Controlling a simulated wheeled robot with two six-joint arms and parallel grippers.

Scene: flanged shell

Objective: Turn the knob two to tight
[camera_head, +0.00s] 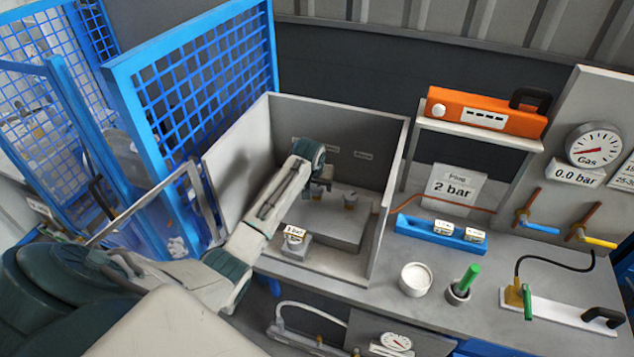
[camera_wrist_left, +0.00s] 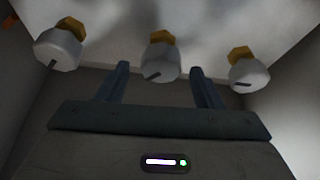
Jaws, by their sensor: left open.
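Three pale knobs with brass hex nuts stand in a row in the left wrist view: a left knob (camera_wrist_left: 58,48), a middle knob (camera_wrist_left: 160,62) and a right knob (camera_wrist_left: 248,74). Each has a dark line mark; the marks on the left and middle knobs look slanted, the right one's nearly level. My left gripper (camera_wrist_left: 161,76) is open, its two fingers on either side of the middle knob in the picture. I cannot tell whether they touch it. In the head view my left gripper (camera_head: 320,188) reaches into the grey box and partly hides the knobs. My right gripper is out of view.
Grey walls of an open-topped box (camera_head: 385,235) surround my left gripper. A small block labelled 1 bar (camera_head: 294,240) sits at its front. To the right are a blue tray (camera_head: 420,228), a white cup (camera_head: 416,280), a green-handled tool (camera_head: 467,280) and a gas gauge (camera_head: 594,145).

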